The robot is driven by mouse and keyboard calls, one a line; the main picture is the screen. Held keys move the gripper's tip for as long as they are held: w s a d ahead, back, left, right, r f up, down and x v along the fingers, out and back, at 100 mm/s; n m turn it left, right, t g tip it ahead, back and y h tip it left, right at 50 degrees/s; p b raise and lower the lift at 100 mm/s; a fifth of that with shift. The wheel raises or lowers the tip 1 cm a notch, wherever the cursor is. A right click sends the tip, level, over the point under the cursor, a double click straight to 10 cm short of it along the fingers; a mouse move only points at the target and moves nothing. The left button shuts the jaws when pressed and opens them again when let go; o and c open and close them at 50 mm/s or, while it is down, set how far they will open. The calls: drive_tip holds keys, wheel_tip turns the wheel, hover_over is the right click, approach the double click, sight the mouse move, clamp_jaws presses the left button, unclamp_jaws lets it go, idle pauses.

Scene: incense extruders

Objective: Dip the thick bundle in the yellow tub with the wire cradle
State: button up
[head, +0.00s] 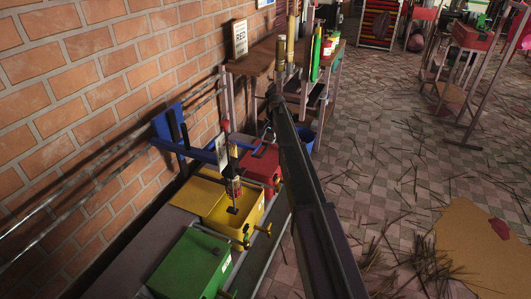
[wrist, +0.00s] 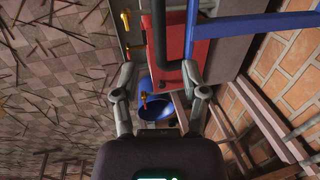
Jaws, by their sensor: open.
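The yellow tub (head: 213,205) stands low by the brick wall, between a green tub and a red tub. An upright rod with a dark, yellow-marked part (head: 234,188) stands over it; a wire cradle cannot be made out. I cannot pick out the thick bundle with certainty in either view. My gripper (wrist: 158,75) is open in the wrist view, its two fingers spread with nothing held between them. A blue bucket (wrist: 158,112) shows beyond the fingers. In the head view my arm crosses the middle, and its fingers are not clear.
The green tub (head: 187,266) is nearest and the red tub (head: 262,166) is farther; the red one also shows in the wrist view (wrist: 200,50). A blue frame (head: 172,146) is by the wall. A wooden table (head: 250,62) stands beyond. Loose sticks litter the floor.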

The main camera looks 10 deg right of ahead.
sight(265, 149)
drive_tip(key=shift+w+a+f+b, duration=0.1)
drive_tip(key=shift+a+f+b, duration=0.05)
drive_tip(key=shift+f+b, duration=0.75)
drive_tip(key=shift+w+a+f+b, duration=0.15)
drive_tip(key=shift+f+b, duration=0.6)
drive_tip(key=shift+f, duration=0.25)
drive_tip(key=shift+w+a+f+b, duration=0.1)
drive_tip(key=shift+a+f+b, duration=0.05)
drive_tip(key=shift+f+b, duration=0.75)
clamp_jaws()
